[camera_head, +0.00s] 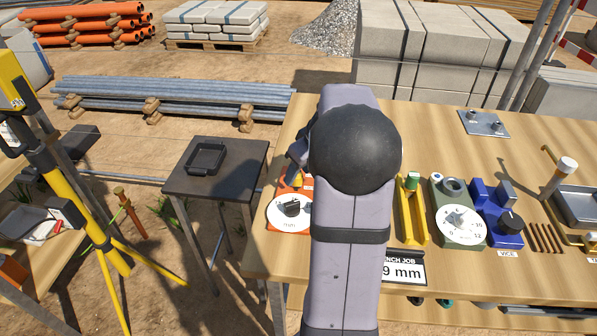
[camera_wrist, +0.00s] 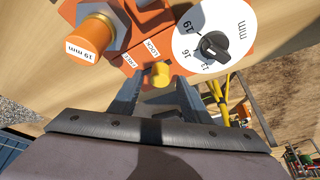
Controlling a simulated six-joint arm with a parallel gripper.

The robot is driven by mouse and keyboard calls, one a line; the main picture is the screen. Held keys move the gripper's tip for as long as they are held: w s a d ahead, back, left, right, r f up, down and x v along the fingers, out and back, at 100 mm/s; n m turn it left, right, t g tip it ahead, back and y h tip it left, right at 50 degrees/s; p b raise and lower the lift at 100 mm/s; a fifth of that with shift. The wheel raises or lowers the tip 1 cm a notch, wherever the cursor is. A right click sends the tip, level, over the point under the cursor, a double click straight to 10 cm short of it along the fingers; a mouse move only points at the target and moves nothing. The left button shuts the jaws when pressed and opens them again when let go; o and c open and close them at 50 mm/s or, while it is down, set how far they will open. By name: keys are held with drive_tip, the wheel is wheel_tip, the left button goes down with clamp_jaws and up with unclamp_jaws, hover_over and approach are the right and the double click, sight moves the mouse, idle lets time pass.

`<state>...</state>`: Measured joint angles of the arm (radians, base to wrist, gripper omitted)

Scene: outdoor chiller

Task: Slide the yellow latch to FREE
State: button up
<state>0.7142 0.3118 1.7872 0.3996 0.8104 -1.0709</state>
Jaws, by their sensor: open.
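The yellow latch (camera_wrist: 160,73) is a small knob on the orange device (camera_wrist: 70,12) in the wrist view. It stands beside the white LOCK and FREE labels and looks nearer to LOCK. My gripper (camera_wrist: 156,88) is open, with one finger on each side of the latch and a visible gap around it. Whether the fingers reach down to the latch's height is hard to tell. In the head view the orange device (camera_head: 283,187) is at the bench's left end, and my arm hides the latch and most of my gripper.
The device carries a black dial (camera_wrist: 213,46) on a white mm plate and an orange hex part (camera_wrist: 90,37) tagged 19 mm. To the right on the bench stand a yellow tool (camera_head: 411,212), a green dial unit (camera_head: 458,215) and a blue vise (camera_head: 497,212). A black side table (camera_head: 225,165) stands left.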

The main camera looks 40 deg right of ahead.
drive_tip(key=shift+w+f, duration=0.25)
drive_tip(key=shift+f, duration=0.35)
clamp_jaws()
idle(1.1)
